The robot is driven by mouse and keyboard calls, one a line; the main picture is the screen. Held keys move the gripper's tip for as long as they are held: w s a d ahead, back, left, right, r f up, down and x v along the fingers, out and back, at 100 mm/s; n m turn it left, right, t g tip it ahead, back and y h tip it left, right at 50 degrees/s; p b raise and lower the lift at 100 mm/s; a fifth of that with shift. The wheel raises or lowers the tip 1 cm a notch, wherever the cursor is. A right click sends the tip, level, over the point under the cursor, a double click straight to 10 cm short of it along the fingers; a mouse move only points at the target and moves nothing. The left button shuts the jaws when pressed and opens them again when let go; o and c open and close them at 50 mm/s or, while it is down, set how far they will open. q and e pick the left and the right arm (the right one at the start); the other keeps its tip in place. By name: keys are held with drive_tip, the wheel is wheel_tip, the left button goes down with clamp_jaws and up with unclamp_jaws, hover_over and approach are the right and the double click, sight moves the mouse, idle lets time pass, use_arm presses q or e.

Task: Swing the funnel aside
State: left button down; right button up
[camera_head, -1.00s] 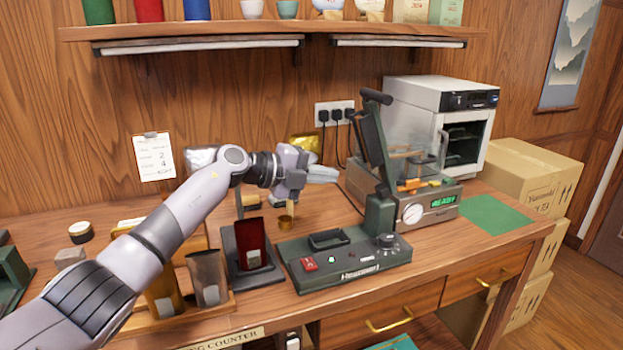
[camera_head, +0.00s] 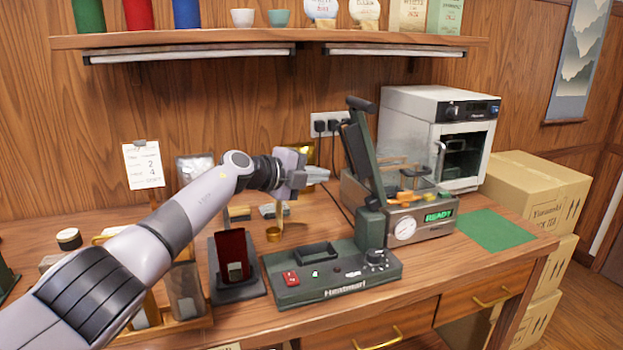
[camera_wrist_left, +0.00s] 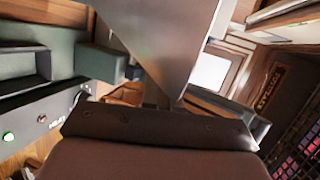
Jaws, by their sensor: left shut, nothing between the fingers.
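My left gripper (camera_head: 318,174) is shut and empty in the head view, pointing right, above the counter and in front of the wall. A small brass-coloured cup-like piece (camera_head: 274,234) with a thin upright strip shows below the gripper; it looks like the funnel, but its upper part is hidden or unclear. The gripper appears apart from it. A dark red pouch (camera_head: 234,255) stands in a dark holder (camera_head: 238,290) to the left of the piece. In the wrist view a large grey tapering shape (camera_wrist_left: 165,45) fills the top middle; I cannot tell what it is. My right gripper is out of view.
A green sealer (camera_head: 335,272) with a raised lever sits right of the holder. A vacuum machine (camera_head: 405,228) reading READY and a white oven (camera_head: 400,110) stand behind it. A green mat (camera_head: 495,230) lies clear at the right. A shelf (camera_head: 270,42) runs above.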

use_arm(q)
drive_tip(key=shift+w, duration=0.3)
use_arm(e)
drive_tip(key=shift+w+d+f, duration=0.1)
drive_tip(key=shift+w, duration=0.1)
use_arm(q)
drive_tip(key=shift+w+a+n+y, duration=0.15)
drive_tip(key=shift+n+y, duration=0.15)
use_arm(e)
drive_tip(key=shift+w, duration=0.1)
